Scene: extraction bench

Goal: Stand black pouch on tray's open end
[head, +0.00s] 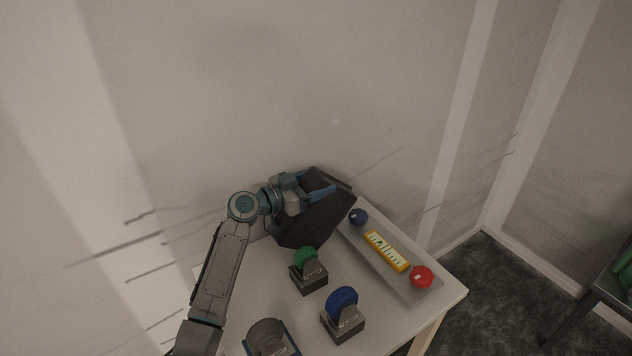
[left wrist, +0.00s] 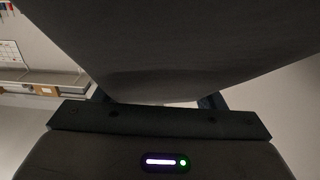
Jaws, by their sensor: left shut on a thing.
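The black pouch (head: 314,218) is held by my left gripper (head: 318,186) above the back of the white table, tilted. My left gripper is shut on the pouch near its upper edge. In the left wrist view the pouch (left wrist: 180,45) is a dark surface filling the upper part. The grey tray (head: 413,291) lies along the table's right side. On it are a dark blue ball-like thing (head: 359,216), a yellow block with white keys (head: 387,251) and a red knob-like thing (head: 421,277). The pouch is beside the tray's far end; I cannot tell whether they touch. My right gripper is out of view.
Green (head: 305,258), blue (head: 342,301) and grey (head: 267,337) round-topped things stand on dark bases on the table, left of the tray. The wall is close behind the pouch. A second table (head: 597,295) stands at the far right.

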